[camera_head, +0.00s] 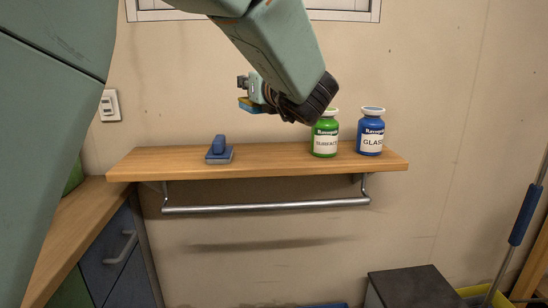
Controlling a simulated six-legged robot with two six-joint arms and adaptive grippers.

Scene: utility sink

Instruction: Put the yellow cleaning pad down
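My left arm comes in from the left and the top, and its wrist hangs in front of the wall above the shelf. My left gripper (248,94) points left and is small in view, partly hidden behind the wrist. My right gripper is not in view.
A green bottle (325,135) and a blue bottle (370,133) stand on the shelf's right part. The shelf between the blue pad and the green bottle is clear. A metal rail (265,206) runs below. A wooden counter (75,222) is at left.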

